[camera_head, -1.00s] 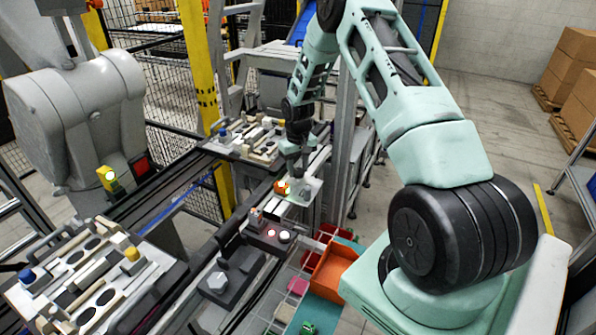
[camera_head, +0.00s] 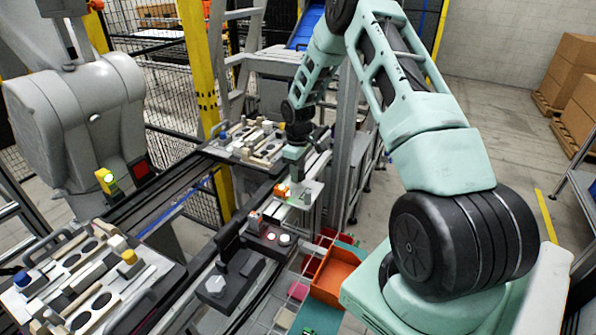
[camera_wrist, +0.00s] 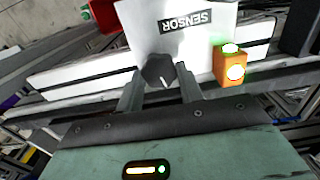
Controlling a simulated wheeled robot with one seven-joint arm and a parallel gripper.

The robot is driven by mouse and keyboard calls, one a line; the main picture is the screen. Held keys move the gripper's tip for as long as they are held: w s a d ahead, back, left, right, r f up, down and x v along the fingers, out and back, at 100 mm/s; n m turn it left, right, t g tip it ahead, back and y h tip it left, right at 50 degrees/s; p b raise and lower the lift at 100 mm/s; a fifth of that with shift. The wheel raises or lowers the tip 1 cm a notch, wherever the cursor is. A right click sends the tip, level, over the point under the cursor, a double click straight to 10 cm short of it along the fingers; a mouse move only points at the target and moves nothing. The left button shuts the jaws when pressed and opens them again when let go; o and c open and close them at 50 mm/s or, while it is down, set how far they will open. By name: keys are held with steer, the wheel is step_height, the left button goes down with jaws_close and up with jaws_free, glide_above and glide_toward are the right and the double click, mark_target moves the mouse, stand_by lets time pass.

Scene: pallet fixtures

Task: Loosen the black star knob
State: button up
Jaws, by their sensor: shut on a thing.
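The black star knob (camera_wrist: 157,70) shows in the wrist view, at the lower edge of a white plate (camera_wrist: 185,14) labelled SENSOR. My gripper (camera_wrist: 160,84) has one finger on each side of the knob and is shut on it. A light pointer mark shows on the knob's face. In the head view my gripper (camera_head: 297,182) is down at the small white plate (camera_head: 315,188). The knob is hidden behind the fingers there.
An orange block with lit buttons (camera_wrist: 230,66) sits close right of the knob. In the head view, fixture pallets (camera_head: 90,275) stand front left. An orange bin (camera_head: 335,277) is below right. A grey machine arm (camera_head: 75,125) stands at left.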

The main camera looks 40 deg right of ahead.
stand_by(0.3)
steer(key=o, duration=1)
steer(key=shift+r, duration=0.15)
step_height(320, 180, up, 17)
steer(key=b, duration=0.3)
steer(key=shift+b, duration=0.3)
steer(key=s+a+r+n, duration=0.1)
steer(key=s+a, duration=0.2)
steer(key=a, duration=0.7)
steer(key=s+a+r+n, duration=0.1)
steer(key=s+a, duration=0.2)
steer(key=a, duration=0.6)
steer(key=s+a+r, duration=0.1)
steer(key=s+a, duration=0.2)
steer(key=a, duration=0.7)
steer(key=s+a+f+n, duration=0.1)
steer(key=s+a, duration=0.4)
steer(key=s, duration=0.6)
steer(key=s+a+f+n, duration=0.1)
steer(key=s+a, duration=0.5)
steer(key=s, duration=0.5)
steer(key=shift+s+f+y, duration=0.25)
steer(key=shift+s+y, duration=0.05)
